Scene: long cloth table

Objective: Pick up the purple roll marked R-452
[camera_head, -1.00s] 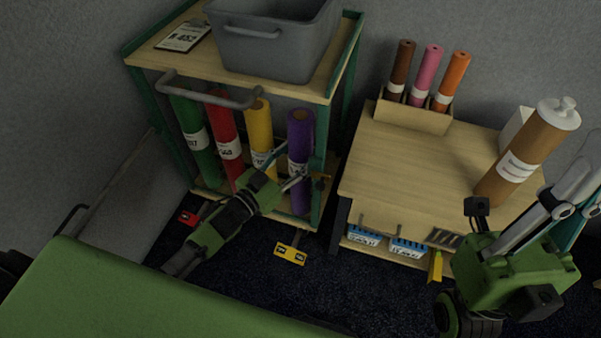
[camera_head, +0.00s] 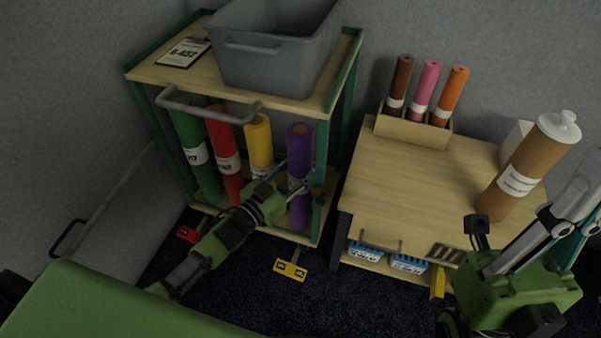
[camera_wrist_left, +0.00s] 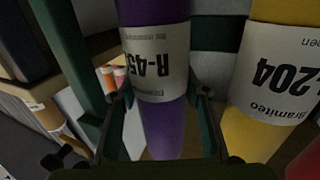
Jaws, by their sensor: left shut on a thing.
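The purple roll (camera_head: 300,148) stands upright at the right end of the row on the cart's lower shelf. In the left wrist view its white label (camera_wrist_left: 155,62) appears upside down and reads "R-45", the last digit out of sight. My left gripper (camera_head: 297,186) is shut on the purple roll, with one finger on each side of it (camera_wrist_left: 162,125) just below the label as pictured. My right gripper (camera_head: 560,218) is at the right edge of the head view, and its fingertips are not clear enough to tell whether it is open.
The yellow roll (camera_head: 258,140) marked 204, a red roll (camera_head: 222,150) and a green roll (camera_head: 188,140) stand beside it. The cart's top (camera_head: 190,75) and front handle (camera_head: 205,110) overhang them. A wooden table (camera_head: 400,190) with a capped tan roll (camera_head: 520,170) is to the right.

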